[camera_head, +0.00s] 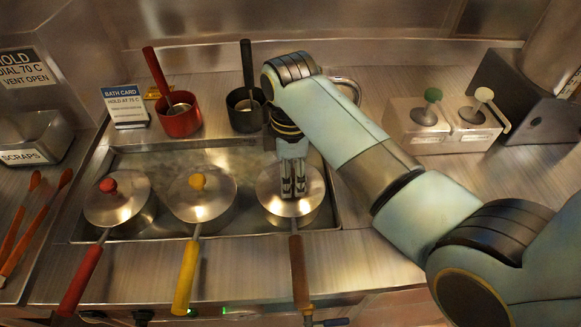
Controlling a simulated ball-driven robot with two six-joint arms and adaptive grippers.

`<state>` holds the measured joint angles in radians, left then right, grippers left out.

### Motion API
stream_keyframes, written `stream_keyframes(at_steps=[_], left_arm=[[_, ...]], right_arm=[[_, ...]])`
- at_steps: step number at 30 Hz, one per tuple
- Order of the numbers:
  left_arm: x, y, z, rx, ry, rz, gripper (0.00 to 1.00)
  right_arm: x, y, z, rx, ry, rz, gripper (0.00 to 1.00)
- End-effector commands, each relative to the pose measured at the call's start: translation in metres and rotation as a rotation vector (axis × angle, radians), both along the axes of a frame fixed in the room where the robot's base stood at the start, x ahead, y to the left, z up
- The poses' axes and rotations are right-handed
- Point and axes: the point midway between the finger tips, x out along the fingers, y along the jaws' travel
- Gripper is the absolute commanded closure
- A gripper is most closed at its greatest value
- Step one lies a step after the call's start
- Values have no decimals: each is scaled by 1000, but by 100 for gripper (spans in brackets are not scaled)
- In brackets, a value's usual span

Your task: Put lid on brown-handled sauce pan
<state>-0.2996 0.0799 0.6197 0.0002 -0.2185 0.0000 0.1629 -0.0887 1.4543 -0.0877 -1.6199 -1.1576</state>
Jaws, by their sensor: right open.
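The sauce pan with the brown handle (300,270) sits at the right end of the sunken steel bath, its handle pointing to the front. A round silver lid (270,190) appears to lie level over its top; any knob is hidden by my gripper. My right gripper (293,190) points down over the middle of this lid, open, with its two fingertips close together at or just above the surface. Whether they touch the lid I cannot tell. My left gripper is not in view.
Lidded pans with a red knob (108,184) and a yellow knob (197,181) stand to the left. A red pot (180,122) and a black pot (243,121) with ladles stand behind. A pump dispenser (440,135) is at the right, tongs (30,225) at the left.

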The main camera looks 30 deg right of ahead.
Motion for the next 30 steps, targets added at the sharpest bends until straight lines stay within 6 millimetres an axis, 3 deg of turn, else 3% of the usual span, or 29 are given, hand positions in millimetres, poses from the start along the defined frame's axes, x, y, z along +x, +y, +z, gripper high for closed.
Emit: stream_keyframes(at_steps=[5,18,24,30], left_arm=[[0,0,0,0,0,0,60],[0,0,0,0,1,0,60],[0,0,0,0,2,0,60],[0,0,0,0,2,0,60]], right_arm=[[1,0,18,0,-4,0,45],[1,0,106,1,-4,0,45],[0,0,119,0,0,0,45],[0,0,120,0,0,0,45]])
